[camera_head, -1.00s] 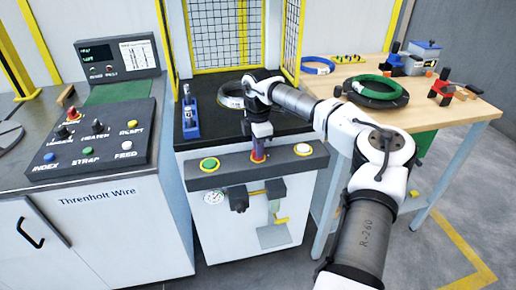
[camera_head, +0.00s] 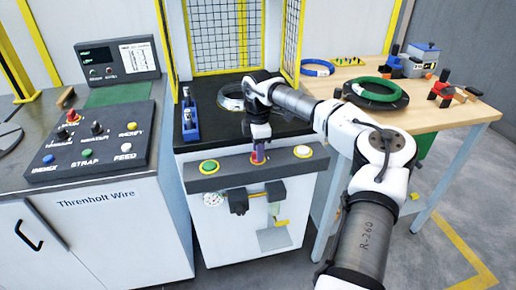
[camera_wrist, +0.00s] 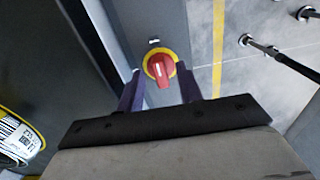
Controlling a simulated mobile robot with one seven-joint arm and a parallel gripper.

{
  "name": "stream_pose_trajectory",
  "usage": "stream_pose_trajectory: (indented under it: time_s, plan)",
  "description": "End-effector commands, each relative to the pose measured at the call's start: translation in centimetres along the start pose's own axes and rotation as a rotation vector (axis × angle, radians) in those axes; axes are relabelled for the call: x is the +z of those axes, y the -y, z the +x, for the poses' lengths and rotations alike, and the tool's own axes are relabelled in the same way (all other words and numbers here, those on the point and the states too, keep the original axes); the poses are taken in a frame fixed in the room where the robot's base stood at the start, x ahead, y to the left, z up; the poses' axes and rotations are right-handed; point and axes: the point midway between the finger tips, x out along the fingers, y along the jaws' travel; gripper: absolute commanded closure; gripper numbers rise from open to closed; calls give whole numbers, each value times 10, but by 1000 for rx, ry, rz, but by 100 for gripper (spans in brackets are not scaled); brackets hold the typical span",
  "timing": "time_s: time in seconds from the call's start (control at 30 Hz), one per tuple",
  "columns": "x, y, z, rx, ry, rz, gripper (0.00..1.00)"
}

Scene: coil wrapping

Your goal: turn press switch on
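The press switch is a red rotary knob on a round yellow plate, set in the dark front panel of the press. In the wrist view the red knob (camera_wrist: 160,68) shows with a pale line on its face. My gripper (camera_wrist: 158,82) is open, with one purple finger to each side of the knob. The fingertips appear apart from it; whether either touches cannot be told. In the head view my gripper (camera_head: 258,156) points down at the middle of the panel and hides most of the switch.
A green button (camera_head: 209,167) and a pale button (camera_head: 303,151) flank the switch on the press panel (camera_head: 235,172). A coil (camera_head: 231,99) lies on the press top behind my wrist. A control console (camera_head: 95,140) stands left; a wooden table (camera_head: 425,112) with a green coil (camera_head: 380,89) stands right.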

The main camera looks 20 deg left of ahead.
Motion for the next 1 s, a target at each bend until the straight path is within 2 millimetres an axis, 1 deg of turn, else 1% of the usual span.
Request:
stream_pose_trajectory:
  time_s: [0.23, 0.37, 0.47, 0.8, 0.9, 1.0]
  plan:
    - [-1, 0, 0, -2, -1, -2, 65]
    - [0, 0, -7, -1, 1, -2, 65]
    - [-1, 0, -23, 1, 0, -3, 65]
    - [0, 0, -100, 1, 1, -1, 65]
    - [0, 0, -117, 0, 0, 0, 65]
    - [0, 0, -128, 0, 1, -1, 65]
